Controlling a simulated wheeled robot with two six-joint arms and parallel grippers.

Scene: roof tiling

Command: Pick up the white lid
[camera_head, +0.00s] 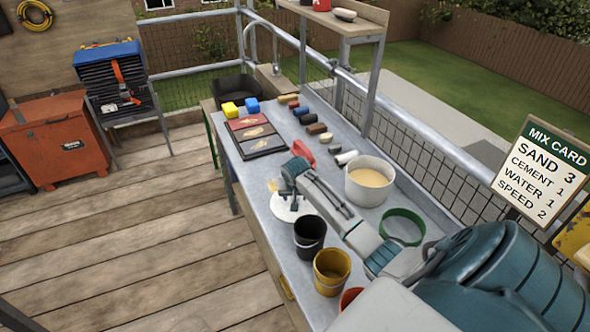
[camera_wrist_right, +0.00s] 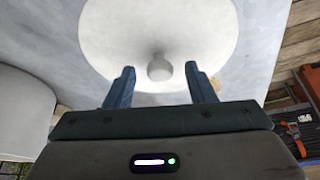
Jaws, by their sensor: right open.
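The white lid (camera_head: 287,213) lies on the grey workbench, partly hidden by my right gripper (camera_head: 283,192). In the right wrist view the lid (camera_wrist_right: 205,35) is a round pale disc with a short round knob (camera_wrist_right: 159,68) at its middle. My right gripper (camera_wrist_right: 159,72) is open and empty. Its two dark blue fingers point at the lid, and the knob shows between the fingertips with space on both sides. I cannot tell the exact gap between fingertips and knob. My left gripper is not in view.
A white bucket (camera_head: 355,192) with beige contents and a green ring (camera_head: 391,236) stand beside my right arm. Black (camera_head: 309,250) and yellow (camera_head: 330,286) buckets stand on the near side. Colour trays (camera_head: 262,146) and several small blocks lie farther back on the workbench (camera_head: 258,183).

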